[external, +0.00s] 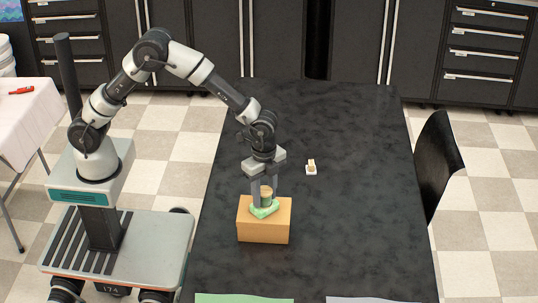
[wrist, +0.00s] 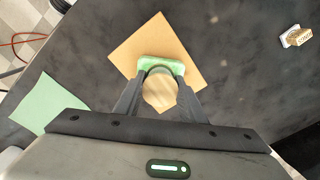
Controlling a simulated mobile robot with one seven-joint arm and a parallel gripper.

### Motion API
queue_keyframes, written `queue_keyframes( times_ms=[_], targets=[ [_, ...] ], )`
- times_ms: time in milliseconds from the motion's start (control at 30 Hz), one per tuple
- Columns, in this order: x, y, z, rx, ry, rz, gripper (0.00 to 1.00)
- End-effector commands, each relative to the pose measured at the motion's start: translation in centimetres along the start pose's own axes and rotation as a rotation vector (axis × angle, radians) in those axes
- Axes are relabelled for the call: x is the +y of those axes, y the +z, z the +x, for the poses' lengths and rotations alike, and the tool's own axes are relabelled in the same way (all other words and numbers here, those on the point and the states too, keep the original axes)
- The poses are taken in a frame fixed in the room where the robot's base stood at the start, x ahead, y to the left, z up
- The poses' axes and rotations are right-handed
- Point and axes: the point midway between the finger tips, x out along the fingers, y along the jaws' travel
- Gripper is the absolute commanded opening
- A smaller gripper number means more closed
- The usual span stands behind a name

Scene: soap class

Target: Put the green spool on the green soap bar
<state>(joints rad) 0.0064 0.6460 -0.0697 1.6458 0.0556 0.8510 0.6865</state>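The green spool (external: 266,199) has a pale wooden top and stands upright between the fingers of my gripper (external: 265,198). In the wrist view its round wooden end (wrist: 160,92) faces the camera, with a finger of my gripper (wrist: 160,85) close against each side. My gripper looks shut on it. The light green soap bar (external: 256,212) lies on top of a tan box (external: 263,231). The spool is at the soap bar, its lower end over or on it; whether they touch is hard to tell. The soap bar (wrist: 175,66) is partly hidden behind the spool in the wrist view.
The tan box stands on a dark table (external: 340,230). A green sheet (external: 245,298) and a grey sheet (external: 365,299) lie at the near edge. The table's right side is clear.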

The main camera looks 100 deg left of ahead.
Motion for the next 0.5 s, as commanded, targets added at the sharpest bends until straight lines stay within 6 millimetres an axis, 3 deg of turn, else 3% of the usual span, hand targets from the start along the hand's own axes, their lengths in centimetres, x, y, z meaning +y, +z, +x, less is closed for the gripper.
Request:
queue_keyframes(
  times_ms=[33,100,500],
  targets=[
    [0.01,0.02,0.02,0.0,0.0,0.0,0.45],
    [0.01,0.02,0.02,0.0,0.001,0.0,0.55],
    [-0.03,-0.01,-0.91,0.001,-0.001,0.0,0.55]
  ],
)
